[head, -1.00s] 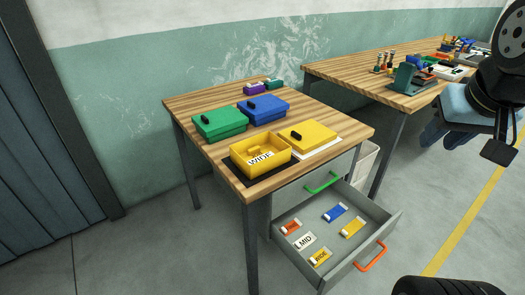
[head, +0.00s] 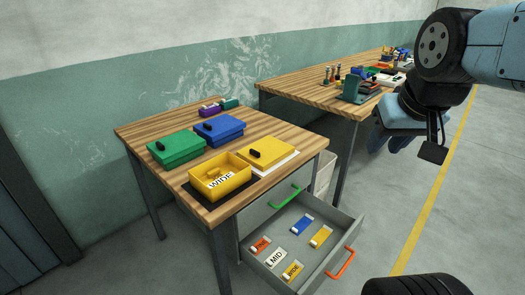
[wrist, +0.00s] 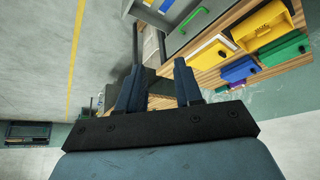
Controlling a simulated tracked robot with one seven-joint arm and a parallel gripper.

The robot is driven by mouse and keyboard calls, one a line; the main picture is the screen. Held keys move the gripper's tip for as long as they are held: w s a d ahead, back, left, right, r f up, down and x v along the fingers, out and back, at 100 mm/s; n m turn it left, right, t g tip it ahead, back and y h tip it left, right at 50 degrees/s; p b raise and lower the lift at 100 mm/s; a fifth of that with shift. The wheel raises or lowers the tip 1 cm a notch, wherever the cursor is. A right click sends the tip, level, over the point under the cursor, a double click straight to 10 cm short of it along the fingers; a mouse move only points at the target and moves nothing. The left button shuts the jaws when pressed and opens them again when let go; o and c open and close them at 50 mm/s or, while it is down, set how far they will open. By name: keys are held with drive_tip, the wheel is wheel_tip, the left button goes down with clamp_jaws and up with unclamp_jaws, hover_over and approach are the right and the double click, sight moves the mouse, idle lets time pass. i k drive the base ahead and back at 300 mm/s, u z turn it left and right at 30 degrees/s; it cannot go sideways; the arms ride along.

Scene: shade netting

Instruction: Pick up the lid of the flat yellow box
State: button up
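The flat yellow lid (head: 266,152) with a black knob lies on a white sheet on the near wooden table, at its right side. The open yellow box (head: 220,178), labelled WIDE, stands on a dark mat just left of and in front of the lid, with something yellow inside. In the wrist view the lid (wrist: 211,60) and the box (wrist: 262,24) show at the upper right, beyond the fingers. My gripper (wrist: 159,78) is open and empty, with its two dark blue fingers apart. It is in the air, well away from the table.
A green box (head: 175,148) and a blue box (head: 219,130), both lidded, stand behind the yellow box. The grey drawer (head: 345,222) is pulled out in front, holding several labelled tags. A second table (head: 320,95) with tools stands behind. The floor at right is clear.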

sight(266, 153)
drive_tip(key=z, duration=0.85)
drive_tip(key=k, duration=1.05)
drive_tip(key=u, duration=0.7)
drive_tip(key=i, duration=1)
drive_tip(key=z, duration=0.1)
